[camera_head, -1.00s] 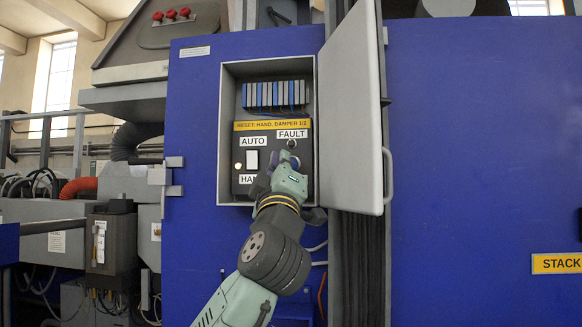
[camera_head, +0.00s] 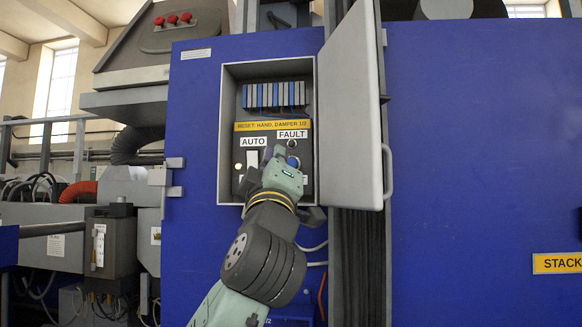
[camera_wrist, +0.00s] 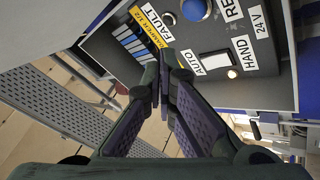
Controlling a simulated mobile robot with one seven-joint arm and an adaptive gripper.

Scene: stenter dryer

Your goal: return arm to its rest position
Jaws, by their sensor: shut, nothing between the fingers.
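My gripper (camera_head: 281,160) is in front of the control panel (camera_head: 270,118) inside the open cabinet, and its fingers cover part of the panel's lower right. In the wrist view my gripper (camera_wrist: 163,85) has its fingertips together with nothing between them, and it appears apart from the panel face. The panel carries FAULT, AUTO and HAND labels. A white rocker switch (camera_head: 252,160) sits under AUTO, with a small lit lamp (camera_head: 239,167) to its left. A blue button (camera_wrist: 194,9) shows near the FAULT label in the wrist view.
The grey cabinet door (camera_head: 350,110) stands open just right of my gripper, with a handle on its outer edge. The blue machine wall (camera_head: 480,150) spreads to the right. Dark vertical cables (camera_head: 360,265) hang below the door. An orange hose (camera_head: 78,191) is at far left.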

